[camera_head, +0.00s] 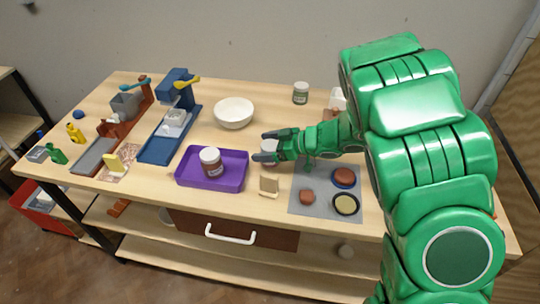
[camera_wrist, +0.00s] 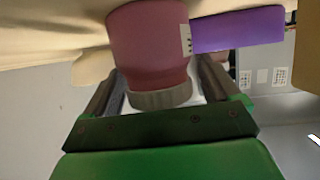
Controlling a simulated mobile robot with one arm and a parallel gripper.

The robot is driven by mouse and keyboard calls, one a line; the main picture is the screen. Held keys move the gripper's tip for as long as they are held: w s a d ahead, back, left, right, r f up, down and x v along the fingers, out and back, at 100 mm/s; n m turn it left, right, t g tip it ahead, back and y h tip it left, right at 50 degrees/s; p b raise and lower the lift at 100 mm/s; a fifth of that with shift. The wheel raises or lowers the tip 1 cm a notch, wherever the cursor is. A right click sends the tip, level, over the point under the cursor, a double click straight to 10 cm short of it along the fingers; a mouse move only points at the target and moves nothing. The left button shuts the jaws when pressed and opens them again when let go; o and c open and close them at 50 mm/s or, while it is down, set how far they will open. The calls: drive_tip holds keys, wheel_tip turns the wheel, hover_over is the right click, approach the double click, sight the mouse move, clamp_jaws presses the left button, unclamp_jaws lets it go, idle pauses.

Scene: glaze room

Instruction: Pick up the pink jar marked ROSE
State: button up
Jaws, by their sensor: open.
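A pink jar (camera_wrist: 150,45) with a grey lid fills the middle of the wrist view, which shows the scene upside down. A white label shows at its edge, but its word is not readable. My gripper (camera_wrist: 158,80) is open, with one finger on each side of the jar. Whether the fingers touch it cannot be told. In the head view my gripper (camera_head: 265,150) is low over the table, right of the purple tray (camera_head: 240,181). The jar's pale lid (camera_head: 268,144) shows there, and its body is largely hidden by the fingers.
A small wooden stand (camera_head: 269,184) is just in front of my gripper. A grey mat (camera_head: 320,205) with round pieces lies right.

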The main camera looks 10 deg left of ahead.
drive_tip(key=shift+a+f, duration=0.1)
drive_tip(key=shift+a, duration=0.1)
drive_tip(key=c, duration=1.3)
